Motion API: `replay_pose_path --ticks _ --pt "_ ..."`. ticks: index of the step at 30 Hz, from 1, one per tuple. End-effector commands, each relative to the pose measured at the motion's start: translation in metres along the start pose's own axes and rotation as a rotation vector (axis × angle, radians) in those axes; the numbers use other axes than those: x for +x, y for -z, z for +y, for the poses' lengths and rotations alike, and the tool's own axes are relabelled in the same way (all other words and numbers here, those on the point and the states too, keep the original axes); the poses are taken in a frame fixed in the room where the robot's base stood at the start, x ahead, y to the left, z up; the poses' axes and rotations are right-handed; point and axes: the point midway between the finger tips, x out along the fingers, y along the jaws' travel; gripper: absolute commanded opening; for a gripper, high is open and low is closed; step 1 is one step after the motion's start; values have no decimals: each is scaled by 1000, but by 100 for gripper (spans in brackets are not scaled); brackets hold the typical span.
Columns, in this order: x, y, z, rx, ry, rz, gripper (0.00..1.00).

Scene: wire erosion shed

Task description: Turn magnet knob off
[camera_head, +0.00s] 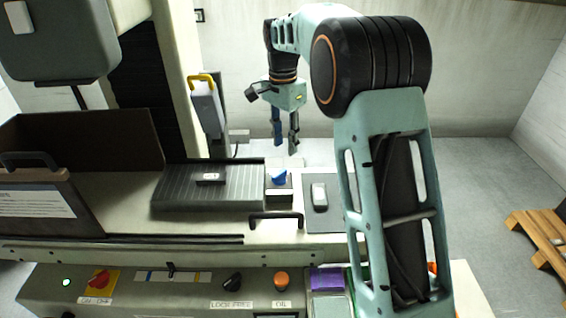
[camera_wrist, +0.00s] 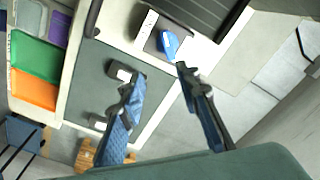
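A blue knob (camera_head: 278,177), which I take for the magnet knob, sits on a small light block at the right end of the dark ribbed plate (camera_head: 180,192). In the wrist view the blue knob (camera_wrist: 169,44) has a pale mark along it and lies beyond the fingertips. My gripper (camera_head: 286,146) hangs fingers down above and behind the knob in the head view. In the wrist view my gripper (camera_wrist: 154,80) is open, with its two fingers apart and nothing between them. The fingers do not touch the knob.
A black handle (camera_head: 276,217) is in front of the knob. A grey mat with a pale block (camera_head: 319,197) is to its right. The front panel has a red switch (camera_head: 98,280) and an orange button (camera_head: 282,279).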

Motion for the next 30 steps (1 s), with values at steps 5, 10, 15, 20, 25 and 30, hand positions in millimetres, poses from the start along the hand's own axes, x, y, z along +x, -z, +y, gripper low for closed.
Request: replay_pose_path --ticks 5,10,15,20,25,30 --pt "5 -13 -13 -45 0 -44 30" --pt "16 -16 -14 -51 -2 -50 30" --pt "46 -17 -14 -51 -4 -51 30" --pt "76 -18 -14 -51 -4 -50 30" --pt "100 -19 -14 -50 -2 -49 30" --pt "111 -20 -14 -49 -1 -48 30"
